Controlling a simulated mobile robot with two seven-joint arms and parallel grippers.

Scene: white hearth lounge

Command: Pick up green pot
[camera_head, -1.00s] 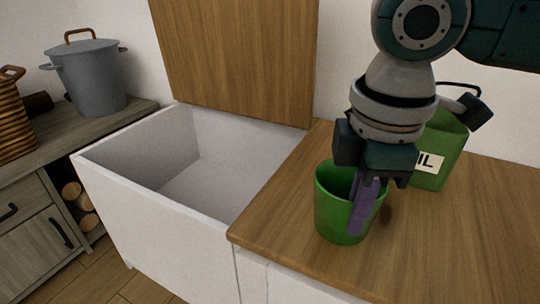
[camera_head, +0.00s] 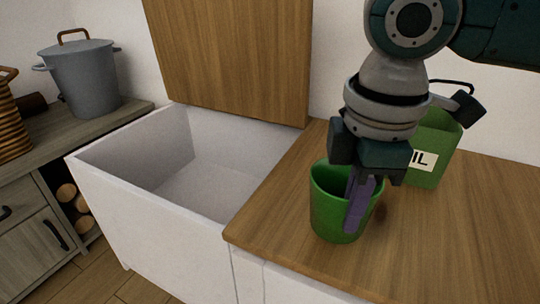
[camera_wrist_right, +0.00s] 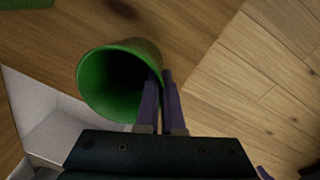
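The green pot (camera_head: 328,215) stands upright on the wooden top just right of the open white chest, and it shows from above in the wrist view (camera_wrist_right: 95,85). My right gripper (camera_head: 357,212) points down at the pot's right side. In the wrist view its two purple fingers (camera_wrist_right: 160,88) are close together, one on each side of the pot's wall, shut on it. The pot appears to rest on the top. My left gripper is not in view.
A larger green container (camera_head: 436,149) with a partly hidden label stands behind my right gripper. The white chest (camera_head: 150,225) is open and empty, its wooden lid (camera_head: 230,60) raised. A grey lidded pot (camera_head: 84,80) stands on the left cabinet (camera_head: 50,150). The front right of the wooden top is clear.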

